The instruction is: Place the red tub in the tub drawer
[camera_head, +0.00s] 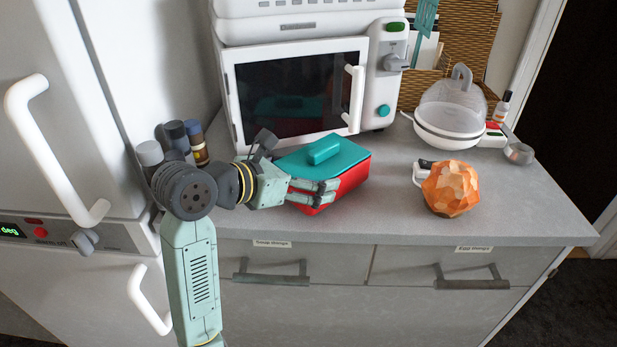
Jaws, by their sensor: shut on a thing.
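The red tub (353,181) sits on the grey counter in front of the oven, with a teal lid and a teal handle on top. My gripper (326,193) reaches it from the left; its fingers are at the tub's front-left side, below the lid, and are shut on it. The fingers hide part of the tub's wall, and I cannot see clearly how they hold it. Two drawers are shut under the counter: a left drawer (330,262) with a small label, and a right drawer (410,268) labelled "Egg things". No drawer is marked as the tub drawer.
A white oven (230,85) stands behind the tub. An egg cooker (450,115), an orange faceted object (452,188) and a small metal cup (519,153) stand to the right. Several bottles (197,142) stand behind my arm. A white fridge (65,60) is at left. The counter's front strip is clear.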

